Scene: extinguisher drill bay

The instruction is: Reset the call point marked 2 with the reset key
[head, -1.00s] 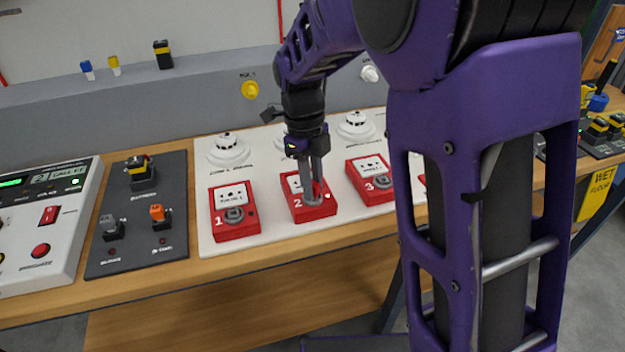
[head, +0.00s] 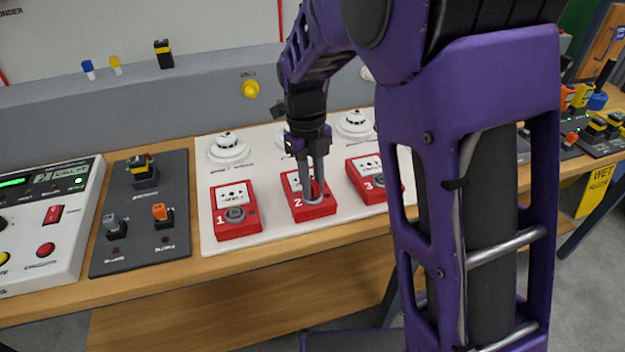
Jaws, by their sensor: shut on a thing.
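The call point marked 2 (head: 325,208) is a red box with a white face on the white board, in the middle of a row of red call points. My gripper (head: 314,194) points down over it, its fingertips at the lower part of its front. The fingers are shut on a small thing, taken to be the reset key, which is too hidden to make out. The fingers cover part of the white face. I cannot tell how far the key is in or which way it is turned.
Call point 1 (head: 236,222) stands close on the left and call point 3 (head: 366,190) close on the right. White detectors (head: 229,149) sit behind. A dark switch panel (head: 120,252) and a control panel (head: 50,243) lie further left. My arm hides the board's right part.

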